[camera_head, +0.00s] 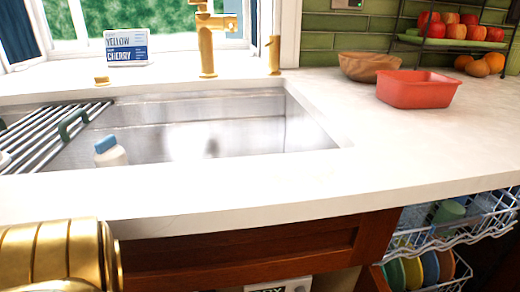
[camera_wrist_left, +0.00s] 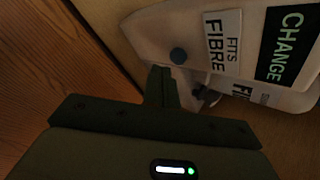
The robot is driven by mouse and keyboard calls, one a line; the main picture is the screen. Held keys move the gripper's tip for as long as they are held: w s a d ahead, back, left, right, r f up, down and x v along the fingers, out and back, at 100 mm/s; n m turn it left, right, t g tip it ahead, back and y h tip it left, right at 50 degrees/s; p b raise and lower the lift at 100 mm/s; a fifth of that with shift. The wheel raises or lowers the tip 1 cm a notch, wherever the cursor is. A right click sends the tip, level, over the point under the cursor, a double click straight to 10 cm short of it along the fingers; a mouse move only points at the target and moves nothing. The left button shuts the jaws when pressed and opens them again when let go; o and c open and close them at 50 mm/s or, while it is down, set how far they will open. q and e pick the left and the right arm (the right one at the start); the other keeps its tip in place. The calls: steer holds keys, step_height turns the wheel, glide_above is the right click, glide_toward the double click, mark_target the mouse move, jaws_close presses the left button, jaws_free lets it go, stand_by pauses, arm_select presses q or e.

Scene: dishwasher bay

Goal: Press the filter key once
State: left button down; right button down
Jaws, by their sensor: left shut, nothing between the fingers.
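In the left wrist view a white unit (camera_wrist_left: 160,24) carries labels reading "FITS FIBRE" and "CHANGE"; another label is partly hidden. A small dark round button (camera_wrist_left: 179,56) sits on its face; I cannot tell whether this is the filter key. My left gripper (camera_wrist_left: 162,74) is shut and empty, its tips just below and left of the button. Contact with the unit cannot be made out. In the head view a white labelled box (camera_head: 278,286) shows under the counter, cut off by the bottom edge. My right gripper is in neither view.
The white counter (camera_head: 250,195) overhangs a wooden cabinet front (camera_head: 240,250). An open dishwasher rack (camera_head: 465,225) with dishes stands at the right. The sink (camera_head: 215,130), a red tub (camera_head: 418,89) and a wooden bowl (camera_head: 368,67) are above. Wood panelling (camera_wrist_left: 45,60) lies left of the gripper.

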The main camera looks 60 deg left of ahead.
arm_select(q)
steer(key=shift+a, duration=0.1)
stand_by(0.3)
steer(key=shift+w+a, duration=0.15)
steer(key=shift+a, duration=0.15)
steer(key=shift+w+a, duration=0.15)
steer(key=shift+a, duration=0.3)
stand_by(0.8)
steer(key=shift+d, duration=0.15)
steer(key=shift+s+d, duration=0.3)
steer(key=shift+d, duration=0.4)
steer(key=d, duration=0.1)
steer(key=s+d, duration=0.1)
steer(key=d, duration=0.1)
steer(key=s+d, duration=0.1)
steer(key=shift+d, duration=0.3)
stand_by(0.8)
